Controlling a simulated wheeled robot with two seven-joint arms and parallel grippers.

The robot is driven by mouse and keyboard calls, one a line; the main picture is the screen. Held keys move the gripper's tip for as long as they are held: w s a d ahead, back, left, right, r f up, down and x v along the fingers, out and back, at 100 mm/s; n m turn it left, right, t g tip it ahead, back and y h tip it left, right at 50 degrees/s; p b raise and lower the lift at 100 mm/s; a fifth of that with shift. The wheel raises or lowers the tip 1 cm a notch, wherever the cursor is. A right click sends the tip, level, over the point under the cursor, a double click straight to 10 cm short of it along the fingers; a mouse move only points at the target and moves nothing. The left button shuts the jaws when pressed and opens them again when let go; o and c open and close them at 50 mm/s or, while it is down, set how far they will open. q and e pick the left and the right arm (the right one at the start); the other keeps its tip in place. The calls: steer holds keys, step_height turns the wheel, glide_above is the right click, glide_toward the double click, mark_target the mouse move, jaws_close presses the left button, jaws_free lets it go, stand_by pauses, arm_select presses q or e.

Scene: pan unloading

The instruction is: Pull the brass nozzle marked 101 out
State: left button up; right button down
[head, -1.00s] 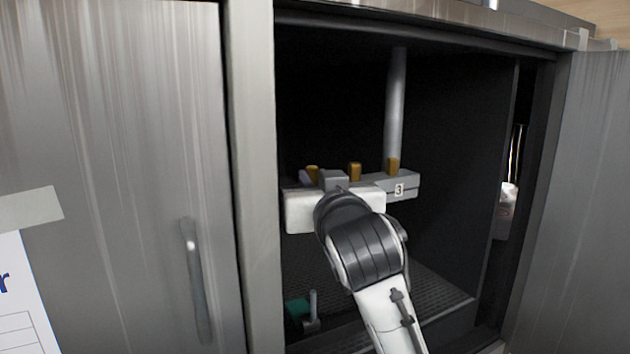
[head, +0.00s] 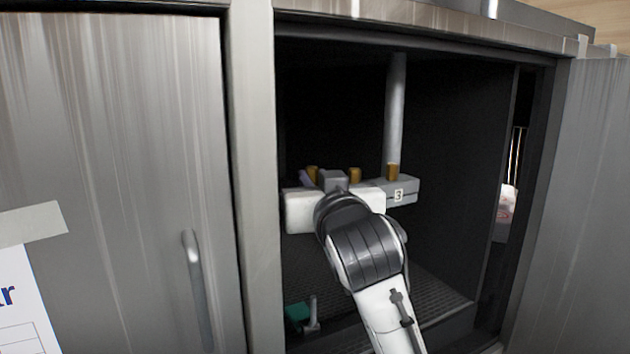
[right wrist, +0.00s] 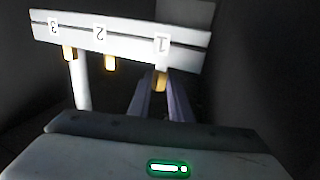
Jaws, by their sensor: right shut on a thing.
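Three brass nozzles stand in a row on a grey bar inside the dark cabinet: a left one (head: 312,174), a middle one (head: 355,175) and a right one (head: 393,171). The grey bar (head: 410,187) shows label 3 at its right end. In the right wrist view the labels 3, 2 and 1 appear upside down. There my right gripper (right wrist: 160,88) is shut on the nozzle at label 1 (right wrist: 160,80), still at the bar. That nozzle is the left one in the head view, partly behind my gripper. I cannot read a 101 mark. My left gripper is out of view.
A grey vertical pipe (head: 396,115) rises behind the right nozzle. A green object (head: 297,315) lies low in the cabinet, on the left. The cabinet's side posts and open right door (head: 590,200) bound the opening. The perforated floor in front is mostly clear.

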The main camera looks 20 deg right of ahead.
steer(key=shift+r+p, duration=0.85)
steer(key=shift+r, duration=0.05)
step_height(320, 180, up, 2)
steer(key=shift+p, duration=0.45)
steer(key=shift+f, duration=0.1)
